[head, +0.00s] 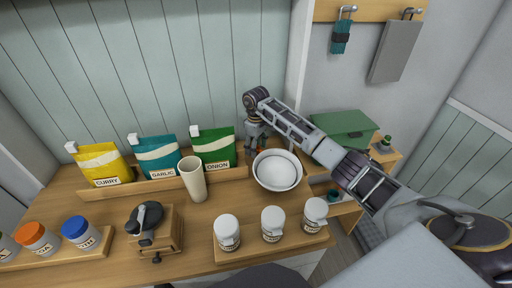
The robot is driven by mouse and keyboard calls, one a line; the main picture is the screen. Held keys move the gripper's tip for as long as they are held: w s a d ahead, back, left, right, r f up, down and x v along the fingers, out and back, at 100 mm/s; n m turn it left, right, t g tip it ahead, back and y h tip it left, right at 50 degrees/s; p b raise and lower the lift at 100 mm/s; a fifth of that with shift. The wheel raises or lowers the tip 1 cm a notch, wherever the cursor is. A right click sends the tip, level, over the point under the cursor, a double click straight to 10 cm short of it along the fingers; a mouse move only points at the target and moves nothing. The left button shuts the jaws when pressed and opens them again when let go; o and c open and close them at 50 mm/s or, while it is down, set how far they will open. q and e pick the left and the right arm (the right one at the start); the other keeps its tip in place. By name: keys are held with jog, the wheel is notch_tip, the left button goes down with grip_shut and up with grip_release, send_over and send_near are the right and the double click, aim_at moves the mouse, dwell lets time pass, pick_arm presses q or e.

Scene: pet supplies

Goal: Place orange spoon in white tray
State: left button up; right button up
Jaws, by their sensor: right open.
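My right gripper (257,143) reaches in from the right and points down at the back right of the wooden table. It is open, just behind and left of a round white bowl (278,171). A small orange patch (263,150) shows low by the fingers; it may be part of the orange spoon, but it is too small and covered to tell. No flat white tray shows clearly; the white bowl is the nearest thing to one, and it looks empty. My left gripper is not in view.
Curry (101,163), garlic (158,157) and onion (214,148) bags stand in a wooden rack at the back. A beige cup (194,180), a dark hand grinder (147,217) and white-lidded jars (272,222) stand nearer. A green box (344,133) is at the right.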

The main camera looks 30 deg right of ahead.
jog(key=shift+r, duration=0.1)
jog(key=shift+r, duration=0.45)
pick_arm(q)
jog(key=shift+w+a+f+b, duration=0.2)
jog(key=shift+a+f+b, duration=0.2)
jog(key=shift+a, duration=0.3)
pick_arm(e)
notch_tip(320, 180, up, 11)
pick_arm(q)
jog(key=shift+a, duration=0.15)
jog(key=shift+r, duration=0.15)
pick_arm(e)
jog(key=shift+r, duration=0.15)
